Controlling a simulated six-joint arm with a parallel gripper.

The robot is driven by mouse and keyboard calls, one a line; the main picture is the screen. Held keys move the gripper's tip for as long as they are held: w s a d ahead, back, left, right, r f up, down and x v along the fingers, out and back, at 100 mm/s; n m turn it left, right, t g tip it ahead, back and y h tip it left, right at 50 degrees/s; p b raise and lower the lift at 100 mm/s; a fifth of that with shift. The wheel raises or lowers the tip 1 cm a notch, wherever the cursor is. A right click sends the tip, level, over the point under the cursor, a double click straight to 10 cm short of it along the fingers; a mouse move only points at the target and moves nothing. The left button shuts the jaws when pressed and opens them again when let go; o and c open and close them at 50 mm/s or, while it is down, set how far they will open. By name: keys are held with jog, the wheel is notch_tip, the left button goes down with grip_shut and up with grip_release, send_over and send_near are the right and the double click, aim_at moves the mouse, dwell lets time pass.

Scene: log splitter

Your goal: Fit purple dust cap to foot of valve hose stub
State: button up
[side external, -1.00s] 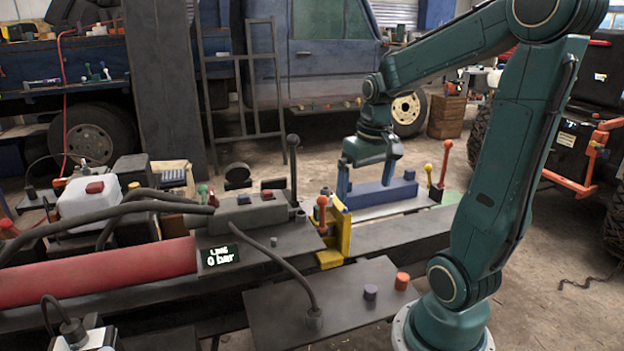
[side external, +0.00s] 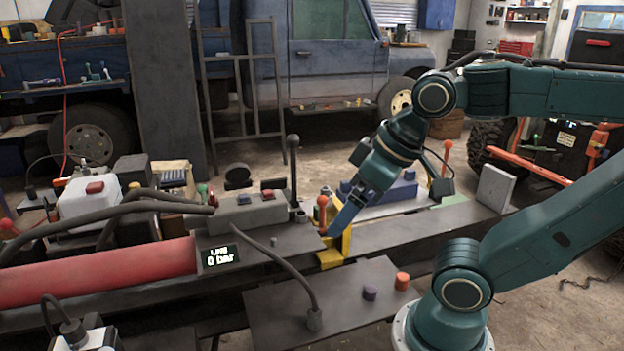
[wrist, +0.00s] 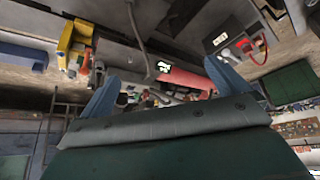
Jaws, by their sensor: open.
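The purple dust cap (side external: 370,293) stands on the dark plate in front of the beam. The hose also shows in the wrist view (wrist: 138,28); I cannot make out the cap there. My gripper (side external: 335,230) is tilted down and left near the yellow wedge, up and left of the cap in the picture. In the wrist view my gripper (wrist: 162,70) has its fingers wide apart with nothing between them.
An orange cap (side external: 402,281) stands right of the purple one. The yellow wedge (side external: 330,258), an orange-knobbed lever (side external: 322,208) and a blue block (side external: 402,190) are near my gripper. A grey upright plate (side external: 495,188) stands at the beam's right end. The front plate (side external: 270,318) is largely clear.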

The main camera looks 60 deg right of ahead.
jog(key=c, duration=0.9)
jog(key=w+d+f+m+g+h, duration=0.1)
jog(key=w+d+f+m+g, duration=0.15)
jog(key=d+f+m, duration=0.3)
jog(key=w+d+f+m+g, duration=0.1)
jog(key=w+d+f+m, duration=0.35)
jog(key=d, duration=0.25)
jog(key=s+d+f+m, duration=0.2)
jog(key=d+f+m, duration=0.1)
jog(key=f, duration=0.2)
jog(key=s+d+f+m+g, duration=0.1)
jog(key=s+d+f+m, duration=0.1)
jog(key=d+f+m, duration=0.1)
jog(key=s+d+f+m+g+y, duration=0.1)
jog(key=s+d+f+m, duration=0.1)
jog(key=f, duration=0.6)
jog(key=shift+s+d+m, duration=0.2)
jog(key=shift+d+m, duration=0.7)
jog(key=shift+d, duration=0.5)
